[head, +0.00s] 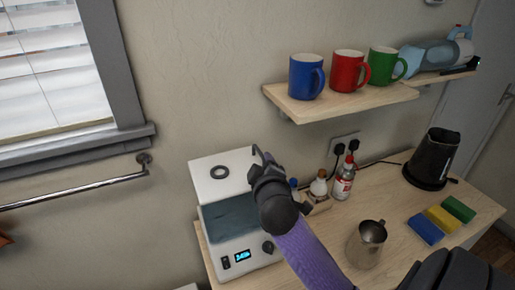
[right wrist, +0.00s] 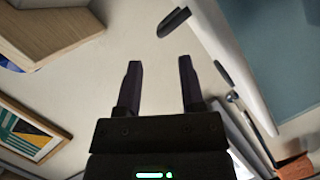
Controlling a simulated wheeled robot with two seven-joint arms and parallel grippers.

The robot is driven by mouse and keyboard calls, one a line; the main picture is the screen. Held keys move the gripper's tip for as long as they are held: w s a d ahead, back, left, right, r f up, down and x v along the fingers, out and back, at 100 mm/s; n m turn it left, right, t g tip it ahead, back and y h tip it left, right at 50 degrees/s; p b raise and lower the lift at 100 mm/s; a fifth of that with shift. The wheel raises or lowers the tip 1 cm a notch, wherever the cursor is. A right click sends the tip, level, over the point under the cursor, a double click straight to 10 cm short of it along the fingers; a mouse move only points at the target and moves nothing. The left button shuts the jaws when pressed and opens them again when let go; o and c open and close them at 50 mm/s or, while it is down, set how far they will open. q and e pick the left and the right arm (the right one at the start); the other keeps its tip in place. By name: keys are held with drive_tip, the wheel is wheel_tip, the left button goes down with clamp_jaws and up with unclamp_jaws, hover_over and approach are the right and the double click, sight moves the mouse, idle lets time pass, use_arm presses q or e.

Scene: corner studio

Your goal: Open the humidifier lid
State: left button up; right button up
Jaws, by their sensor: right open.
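The humidifier (head: 233,262) is a white box with a lit blue display and a dark knob, at the left end of the wooden table. Its lid (head: 206,183), a white panel with a dark ring, stands raised at the back, and a blue-grey area shows in front of it. My right gripper (head: 263,158) is at the lid's right side in the head view, partly hiding the humidifier's right edge. In the right wrist view the right gripper (right wrist: 160,80) is open, with nothing between its fingers. Whether it touches the lid cannot be told. My left gripper is not in view.
Small bottles (head: 343,178) stand just right of my gripper. A metal jug (head: 367,243), coloured blocks (head: 441,219) and a black kettle-like base (head: 430,160) are further right. A shelf (head: 340,103) with blue, red and green mugs hangs above.

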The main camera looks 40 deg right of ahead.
sight(260, 153)
drive_tip(key=b+x, duration=0.1)
drive_tip(key=x, duration=0.7)
drive_tip(key=shift+s+f, duration=0.1)
clamp_jaws()
idle(1.1)
